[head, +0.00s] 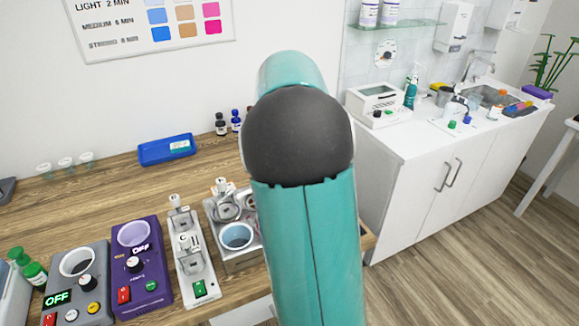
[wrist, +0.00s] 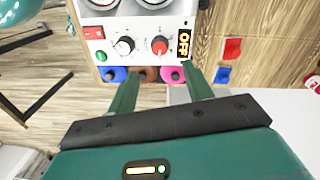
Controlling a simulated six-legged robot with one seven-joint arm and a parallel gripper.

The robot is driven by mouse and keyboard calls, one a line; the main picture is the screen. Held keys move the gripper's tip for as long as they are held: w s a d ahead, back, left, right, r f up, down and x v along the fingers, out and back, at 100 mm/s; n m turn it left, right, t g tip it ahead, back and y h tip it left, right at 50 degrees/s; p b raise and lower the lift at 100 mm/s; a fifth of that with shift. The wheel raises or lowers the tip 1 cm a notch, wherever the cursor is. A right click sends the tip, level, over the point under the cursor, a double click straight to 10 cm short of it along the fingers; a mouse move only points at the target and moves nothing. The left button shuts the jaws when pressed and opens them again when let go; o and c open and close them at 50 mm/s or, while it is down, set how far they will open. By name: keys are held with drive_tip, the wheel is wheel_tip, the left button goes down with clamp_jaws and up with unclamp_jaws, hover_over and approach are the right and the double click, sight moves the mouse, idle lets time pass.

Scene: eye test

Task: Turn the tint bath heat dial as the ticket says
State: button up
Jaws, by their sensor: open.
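In the wrist view a pale panel (wrist: 140,30) carries a black dial (wrist: 124,46) with a white pointer, a red-centred dial (wrist: 160,46), a red switch (wrist: 93,32), a green button (wrist: 100,56) and a display (wrist: 184,44) reading OFF. Blue, brown and pink parts with dark knobs line its near edge. I cannot tell which dial is the heat dial. My gripper (wrist: 162,77) is open and empty, its fingers apart just short of the panel. In the head view my arm hides the gripper. A metal unit with cups (head: 238,262) stands partly behind my arm. No ticket is readable.
On the wooden bench (head: 90,205) stand a grey box (head: 95,285) reading OFF, a purple box (head: 150,283) and a white device (head: 190,262). A blue tray (head: 150,155) lies behind them. A wall chart (head: 140,45) lists LIGHT and MEDIUM times. A white cabinet (head: 410,180) stands right.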

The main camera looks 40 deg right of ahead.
wheel_tip(320, 180, up, 4)
drive_tip(key=shift+w+r, duration=0.1)
idle(0.6)
